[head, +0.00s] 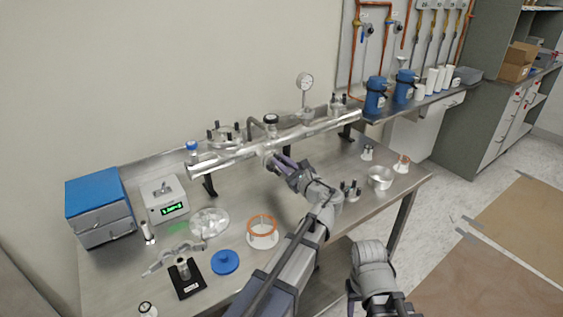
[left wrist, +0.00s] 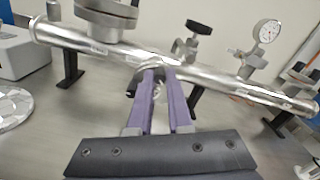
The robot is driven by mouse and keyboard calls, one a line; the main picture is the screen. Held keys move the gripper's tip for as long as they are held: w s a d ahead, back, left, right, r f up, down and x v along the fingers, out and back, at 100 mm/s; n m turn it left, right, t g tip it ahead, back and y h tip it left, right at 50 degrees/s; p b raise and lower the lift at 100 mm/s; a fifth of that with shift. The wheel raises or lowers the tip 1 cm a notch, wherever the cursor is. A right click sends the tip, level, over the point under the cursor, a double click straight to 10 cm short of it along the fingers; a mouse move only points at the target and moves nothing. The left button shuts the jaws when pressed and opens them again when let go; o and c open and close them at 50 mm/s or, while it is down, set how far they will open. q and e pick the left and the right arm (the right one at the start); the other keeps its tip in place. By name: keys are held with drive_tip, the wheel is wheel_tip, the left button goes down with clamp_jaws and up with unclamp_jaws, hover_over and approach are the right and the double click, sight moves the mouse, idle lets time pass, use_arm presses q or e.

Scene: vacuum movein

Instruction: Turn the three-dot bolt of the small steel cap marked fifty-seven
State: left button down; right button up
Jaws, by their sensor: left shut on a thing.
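A long shiny steel tube (head: 235,157) runs across the bench on dark stands; it also crosses the left wrist view (left wrist: 95,47). A short steel port with a ring-like fitting (left wrist: 150,68) faces me at the tube's middle. My left gripper (head: 277,160) is at this port. In the left wrist view its two purple fingers (left wrist: 160,75) are close together on a small metal part (left wrist: 158,90) in front of the port, which looks like a bolt. The fingers hide most of it. I cannot read fifty-seven or see three dots. My right gripper is out of view.
A pressure gauge (head: 305,82) stands on the tube. A copper-coloured ring (head: 262,224), a blue disc (head: 225,262), a steel cup (head: 380,178) and a digital readout box (head: 165,199) are on the bench.

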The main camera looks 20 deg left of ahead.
use_arm(q)
drive_tip(key=shift+n, duration=1.9)
drive_tip(key=c, duration=0.8)
unclamp_jaws()
drive_tip(key=shift+c, duration=0.2)
drive_tip(key=v, duration=0.7)
drive_tip(key=shift+s+d, duration=0.25)
drive_tip(key=shift+d, duration=0.1)
